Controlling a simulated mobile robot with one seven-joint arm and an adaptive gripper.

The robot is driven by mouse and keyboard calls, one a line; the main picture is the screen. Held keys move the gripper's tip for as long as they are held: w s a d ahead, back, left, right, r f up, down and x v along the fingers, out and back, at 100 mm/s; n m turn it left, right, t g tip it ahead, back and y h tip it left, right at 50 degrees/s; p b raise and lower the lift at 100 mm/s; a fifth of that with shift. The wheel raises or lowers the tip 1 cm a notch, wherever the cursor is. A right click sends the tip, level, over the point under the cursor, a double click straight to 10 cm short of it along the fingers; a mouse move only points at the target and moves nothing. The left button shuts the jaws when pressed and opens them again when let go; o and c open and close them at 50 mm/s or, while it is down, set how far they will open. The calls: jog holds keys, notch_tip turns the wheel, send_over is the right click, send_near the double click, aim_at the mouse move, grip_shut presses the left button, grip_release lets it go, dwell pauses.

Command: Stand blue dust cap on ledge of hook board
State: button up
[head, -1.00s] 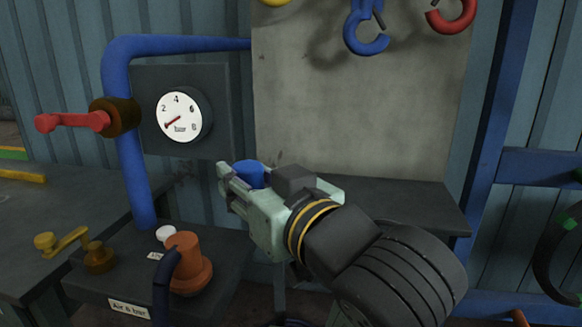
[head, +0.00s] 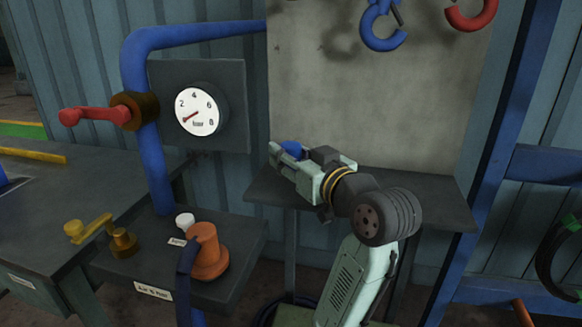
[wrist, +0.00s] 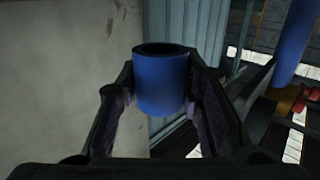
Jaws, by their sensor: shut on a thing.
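The blue dust cap (wrist: 162,85) is a short blue cylinder, held between the two fingers of my gripper (wrist: 160,100) in the wrist view. In the head view my gripper (head: 288,158) points left, and part of the blue cap (head: 293,149) shows between its fingers. The hook board (head: 400,95) is a pale grey upright panel behind my gripper. Its dark ledge (head: 435,195) runs along the bottom. My gripper and the cap appear above the ledge's left part; the gap below them cannot be told. My arm hides part of the ledge.
A blue hook (head: 380,28) and a red hook (head: 472,12) hang high on the board. Left of it are a pressure gauge (head: 198,112), a blue pipe (head: 134,125) and a red-handled valve (head: 95,115). A lower shelf holds an orange fitting (head: 209,252). The ledge's right part looks clear.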

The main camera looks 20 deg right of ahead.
aim_at(291, 184)
notch_tip(291, 184, down, 2)
jog(key=shift+f, duration=0.25)
jog(key=shift+w+d+f, duration=0.1)
jog(key=shift+w+f, duration=0.05)
jog(key=shift+f, duration=0.3)
jog(key=shift+f, duration=0.2)
jog(key=o, duration=0.9)
jog(key=shift+o, duration=0.2)
jog(key=shift+r, duration=0.1)
jog(key=shift+r+p, duration=0.25)
jog(key=shift+p, duration=0.15)
jog(key=b+v, duration=0.2)
jog(key=v, duration=1)
jog(key=shift+f, duration=0.15)
